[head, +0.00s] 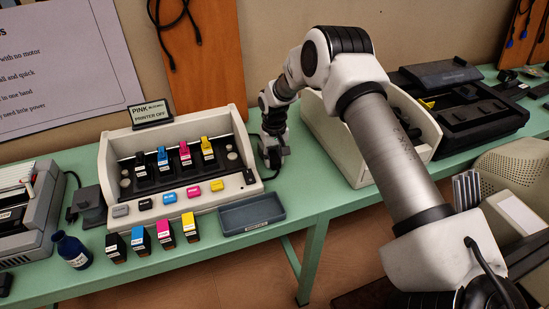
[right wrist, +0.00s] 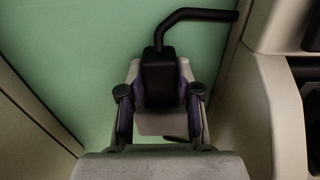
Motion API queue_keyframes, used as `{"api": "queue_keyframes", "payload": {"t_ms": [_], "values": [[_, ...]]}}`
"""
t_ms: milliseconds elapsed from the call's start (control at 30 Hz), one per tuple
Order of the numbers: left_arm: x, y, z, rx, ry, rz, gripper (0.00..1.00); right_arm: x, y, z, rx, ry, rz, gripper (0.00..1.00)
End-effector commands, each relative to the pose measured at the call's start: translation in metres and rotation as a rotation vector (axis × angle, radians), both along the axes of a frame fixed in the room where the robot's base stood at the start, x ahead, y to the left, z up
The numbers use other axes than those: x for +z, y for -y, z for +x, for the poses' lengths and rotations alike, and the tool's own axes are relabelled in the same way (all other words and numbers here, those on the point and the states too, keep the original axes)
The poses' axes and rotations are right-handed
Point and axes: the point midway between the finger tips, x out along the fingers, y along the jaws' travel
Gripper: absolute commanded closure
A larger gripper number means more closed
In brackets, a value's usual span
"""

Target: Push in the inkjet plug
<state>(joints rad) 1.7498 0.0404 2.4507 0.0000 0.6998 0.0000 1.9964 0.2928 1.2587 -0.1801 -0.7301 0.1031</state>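The inkjet printer (head: 112,185) is the open beige unit on the green table, with coloured cartridges inside. My right gripper (head: 273,155) points down at the table just right of this printer. In the right wrist view, the fingers of my right gripper (right wrist: 160,100) flank a black plug (right wrist: 160,75) and appear closed on its sides. A thick black cable (right wrist: 200,15) leaves the plug and bends right. The plug's front end and any socket are hidden. My left gripper is not in view.
Another beige housing (head: 347,150) stands right of the gripper, leaving a narrow gap of green table (right wrist: 85,50). A grey machine (head: 30,225) stands at left.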

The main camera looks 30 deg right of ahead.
Motion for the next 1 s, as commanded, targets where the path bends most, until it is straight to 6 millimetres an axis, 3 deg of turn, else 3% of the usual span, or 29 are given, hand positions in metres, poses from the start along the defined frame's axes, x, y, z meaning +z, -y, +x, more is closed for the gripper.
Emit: {"api": "queue_keyframes", "payload": {"t_ms": [33, 100, 467, 567, 900, 1000], "values": [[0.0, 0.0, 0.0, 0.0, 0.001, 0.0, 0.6, 0.003, 0.001, 0.002, 0.0, 0.008, -0.001, 0.63], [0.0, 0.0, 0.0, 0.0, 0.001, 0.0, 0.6, 0.003, 0.001, 0.002, 0.0, 0.007, -0.001, 0.42], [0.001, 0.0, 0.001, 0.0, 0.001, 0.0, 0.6, 0.007, 0.0, 0.001, 0.0, 0.004, 0.0, 0.42], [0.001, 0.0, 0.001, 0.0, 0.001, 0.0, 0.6, 0.022, 0.0, 0.002, 0.001, 0.005, 0.0, 0.42], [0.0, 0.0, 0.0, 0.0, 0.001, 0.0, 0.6, 0.103, 0.0, 0.003, 0.0, 0.005, -0.001, 0.42], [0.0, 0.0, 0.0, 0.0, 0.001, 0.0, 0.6, 0.116, 0.0, 0.003, 0.001, 0.004, -0.001, 0.42]]}}
